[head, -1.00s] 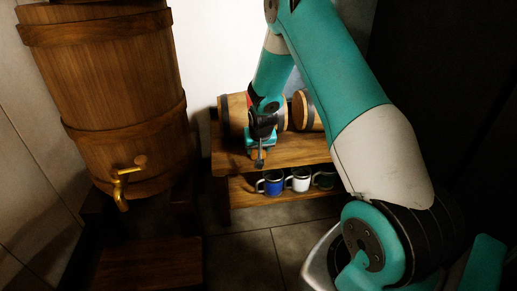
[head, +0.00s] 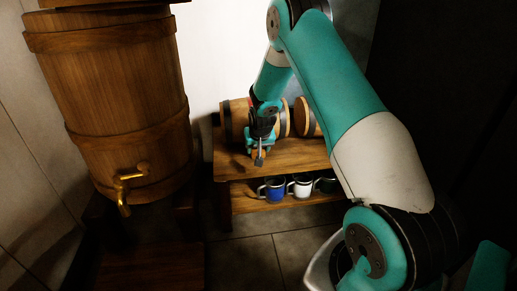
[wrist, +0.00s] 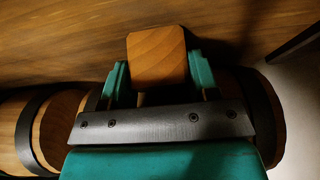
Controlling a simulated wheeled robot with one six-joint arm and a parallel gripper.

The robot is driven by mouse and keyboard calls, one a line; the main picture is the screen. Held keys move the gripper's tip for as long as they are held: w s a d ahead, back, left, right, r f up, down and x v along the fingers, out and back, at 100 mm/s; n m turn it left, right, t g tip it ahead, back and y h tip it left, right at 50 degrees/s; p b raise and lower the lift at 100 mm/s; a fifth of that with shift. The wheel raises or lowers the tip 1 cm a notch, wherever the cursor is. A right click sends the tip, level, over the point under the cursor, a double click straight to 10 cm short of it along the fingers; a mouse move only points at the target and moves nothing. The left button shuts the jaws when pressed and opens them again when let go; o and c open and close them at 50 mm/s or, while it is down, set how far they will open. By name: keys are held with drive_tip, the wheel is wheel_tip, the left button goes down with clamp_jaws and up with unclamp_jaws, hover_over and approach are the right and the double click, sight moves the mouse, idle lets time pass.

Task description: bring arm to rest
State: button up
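My gripper (wrist: 158,78) shows in the wrist view with a teal finger on each side of a light wooden block (wrist: 158,50). Both fingers appear to lie against the block's sides. The block's far end reaches past the fingertips, and its lower part is hidden by the gripper. In the head view my gripper (head: 260,152) points down over the shelf's top board (head: 293,155), in front of the barrels. A grey rod shows at its tip, and the block is only partly visible there. Whether the block touches the board I cannot tell.
Small barrels (head: 238,121) lie on their sides at the back of the top board, close to my gripper. A blue mug (head: 274,190), a white mug (head: 301,187) and a dark mug stand on the lower shelf. A large cask (head: 120,100) with a brass tap (head: 123,187) stands at left.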

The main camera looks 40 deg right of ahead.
drive_tip(key=o, duration=0.4)
drive_tip(key=shift+c, duration=0.4)
drive_tip(key=shift+p+v, duration=0.85)
drive_tip(key=shift+v, duration=0.1)
drive_tip(key=s+a+p+v, duration=0.1)
drive_tip(key=p+v, duration=0.5)
drive_tip(key=v, duration=0.2)
drive_tip(key=shift+s+f, duration=0.2)
drive_tip(key=shift+f, duration=0.2)
drive_tip(key=shift+d, duration=0.1)
